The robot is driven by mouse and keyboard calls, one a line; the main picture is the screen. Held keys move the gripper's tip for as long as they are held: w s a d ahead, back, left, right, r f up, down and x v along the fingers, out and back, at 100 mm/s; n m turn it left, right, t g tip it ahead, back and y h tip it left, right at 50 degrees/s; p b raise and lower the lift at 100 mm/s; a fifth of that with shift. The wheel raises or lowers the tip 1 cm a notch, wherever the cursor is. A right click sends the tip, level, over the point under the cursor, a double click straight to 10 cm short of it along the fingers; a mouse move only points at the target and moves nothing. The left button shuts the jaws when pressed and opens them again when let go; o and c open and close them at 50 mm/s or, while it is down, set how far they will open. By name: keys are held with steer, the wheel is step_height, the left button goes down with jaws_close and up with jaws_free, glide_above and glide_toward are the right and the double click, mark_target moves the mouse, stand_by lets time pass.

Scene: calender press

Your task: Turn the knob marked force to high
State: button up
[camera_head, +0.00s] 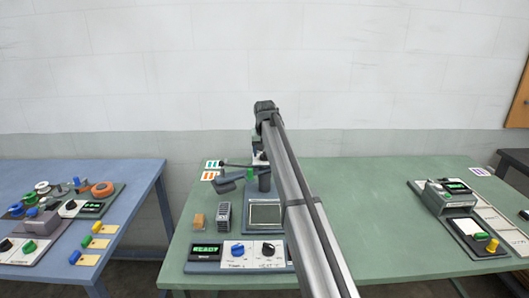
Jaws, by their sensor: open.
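The press (267,213) stands on the middle green table, with a dark column and arm partly hidden behind my arm. Its front panel (237,262) has a lit green display (206,249), a blue knob (238,250) and a black knob (267,248). The small labels under the knobs are too blurred to read, so I cannot tell which knob is marked force. My grey arm crosses the right part of this panel and may hide more of it. My gripper cannot be made out; it appears hidden beyond my arm.
A blue table (60,190) at left holds panels with green, blue and orange parts. At right a device (449,197) with a display, green and yellow knobs stands on the green table (365,220).

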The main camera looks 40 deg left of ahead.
steer(key=shift+f, duration=0.2)
steer(key=shift+c, duration=0.4)
steer(key=c, duration=0.9)
